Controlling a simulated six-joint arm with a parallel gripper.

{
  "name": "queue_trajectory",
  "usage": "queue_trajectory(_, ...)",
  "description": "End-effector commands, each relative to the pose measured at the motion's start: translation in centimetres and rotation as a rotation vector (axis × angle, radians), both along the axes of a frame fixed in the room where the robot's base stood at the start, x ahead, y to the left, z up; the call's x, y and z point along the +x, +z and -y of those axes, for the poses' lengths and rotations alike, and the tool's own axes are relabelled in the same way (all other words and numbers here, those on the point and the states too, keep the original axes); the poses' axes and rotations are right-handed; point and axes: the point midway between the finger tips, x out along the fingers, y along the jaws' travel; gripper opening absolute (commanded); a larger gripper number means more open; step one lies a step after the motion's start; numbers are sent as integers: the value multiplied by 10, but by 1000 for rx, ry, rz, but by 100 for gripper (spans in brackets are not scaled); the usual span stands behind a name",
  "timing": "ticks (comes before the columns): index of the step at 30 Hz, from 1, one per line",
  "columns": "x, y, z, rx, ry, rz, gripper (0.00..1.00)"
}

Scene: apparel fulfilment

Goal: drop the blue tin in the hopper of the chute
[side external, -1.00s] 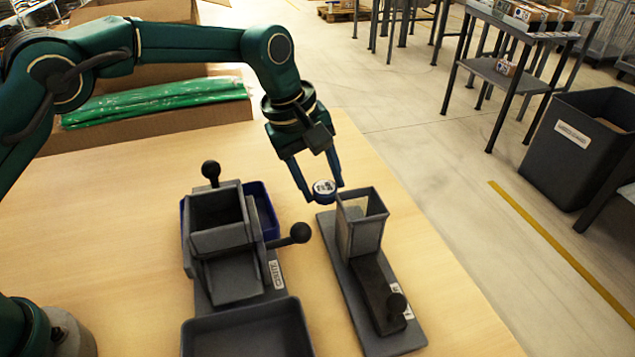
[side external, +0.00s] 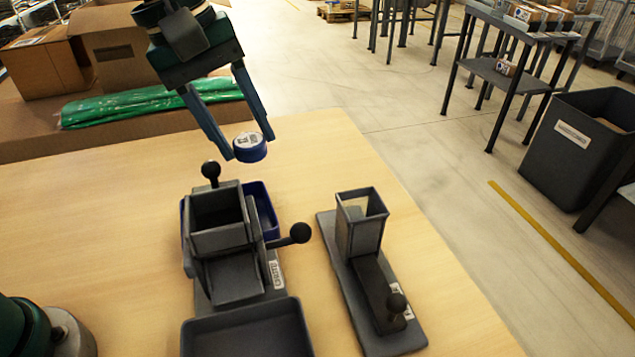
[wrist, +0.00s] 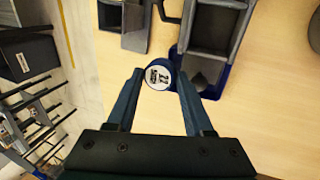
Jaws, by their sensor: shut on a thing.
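The blue tin (side external: 250,149) is round with a printed white lid. My gripper (side external: 247,150) is shut on it and holds it in the air, above and behind the chute. In the wrist view the tin (wrist: 158,76) sits between my fingertips (wrist: 158,82). The chute (side external: 230,245) is a dark grey device with a square open hopper (side external: 217,207) on top, ball-ended levers at its back and right side, and a label on its base. The hopper (wrist: 217,25) also shows in the wrist view, to the right of the tin. Its inside is mostly in shadow.
A grey tray (side external: 248,335) lies in front of the chute and a blue bin (side external: 262,208) is partly hidden behind it. A second grey device with an open-topped box (side external: 362,225) stands to the right. Green packets (side external: 150,102) lie in cardboard at the back left.

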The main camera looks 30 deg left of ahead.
Motion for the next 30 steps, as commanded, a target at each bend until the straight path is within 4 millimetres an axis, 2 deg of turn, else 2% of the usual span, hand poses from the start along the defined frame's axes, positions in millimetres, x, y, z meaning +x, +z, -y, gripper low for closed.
queue_trajectory(3,-32,16,4,-1,-2,5,0)
queue_trajectory(6,-52,24,5,0,-1,5,0)
queue_trajectory(11,-73,29,5,0,2,4,0)
queue_trajectory(17,-79,25,5,0,5,-1,0)
queue_trajectory(30,-79,-10,5,0,5,0,0)
